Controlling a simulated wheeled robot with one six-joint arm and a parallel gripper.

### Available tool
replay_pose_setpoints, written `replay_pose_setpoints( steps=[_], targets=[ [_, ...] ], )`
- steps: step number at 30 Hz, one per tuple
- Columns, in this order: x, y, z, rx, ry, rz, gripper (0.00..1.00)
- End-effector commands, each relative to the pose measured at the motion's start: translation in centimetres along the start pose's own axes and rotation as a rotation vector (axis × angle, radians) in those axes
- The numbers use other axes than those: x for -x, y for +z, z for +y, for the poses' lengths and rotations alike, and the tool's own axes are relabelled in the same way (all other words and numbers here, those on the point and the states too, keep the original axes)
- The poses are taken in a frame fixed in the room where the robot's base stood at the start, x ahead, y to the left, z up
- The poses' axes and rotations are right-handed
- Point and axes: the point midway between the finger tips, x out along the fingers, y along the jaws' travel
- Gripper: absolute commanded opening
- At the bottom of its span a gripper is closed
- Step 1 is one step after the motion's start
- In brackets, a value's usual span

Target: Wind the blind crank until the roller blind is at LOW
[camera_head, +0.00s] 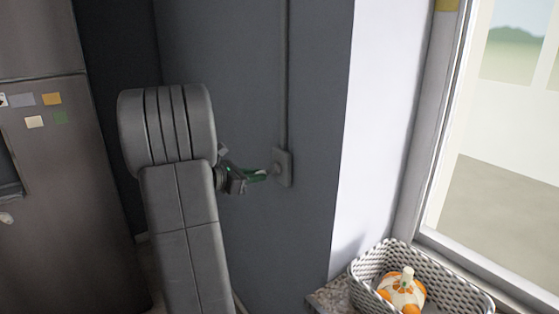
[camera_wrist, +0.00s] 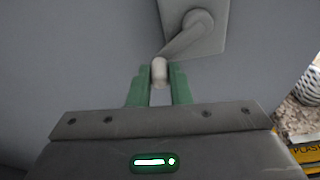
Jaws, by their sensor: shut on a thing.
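The blind crank is a small grey arm (camera_wrist: 186,40) on a wall plate (camera_head: 284,167), with a pale knob (camera_wrist: 159,72) at its end. In the wrist view the crank arm runs from its hub at upper right down to the knob at lower left. My gripper (camera_wrist: 160,78) has green fingers and is shut on the knob, one finger on each side. In the head view my gripper (camera_head: 264,175) reaches the wall plate from the left, and the knob is too small to make out. The roller blind's fabric is not clearly in view.
A woven basket (camera_head: 375,260) with an orange and white pumpkin-like thing (camera_head: 402,291) stands on a speckled ledge (camera_head: 328,297) below the window (camera_head: 500,130). A fridge (camera_head: 50,180) with coloured notes stands at left. A thin conduit (camera_head: 283,70) runs up the wall.

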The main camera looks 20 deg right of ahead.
Motion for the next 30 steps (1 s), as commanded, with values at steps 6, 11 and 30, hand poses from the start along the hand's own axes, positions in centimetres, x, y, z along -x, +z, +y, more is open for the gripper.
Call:
replay_pose_setpoints(
  steps=[6, 11, 30],
  targets=[
    [-0.02, -0.13, -0.06, 0.001, 0.000, 0.000, 0.24],
    [-0.03, -0.15, -0.08, 0.001, -0.001, 0.000, 0.33],
    [-0.01, 0.00, 0.00, 0.001, -0.001, 0.000, 0.04]
  ],
)
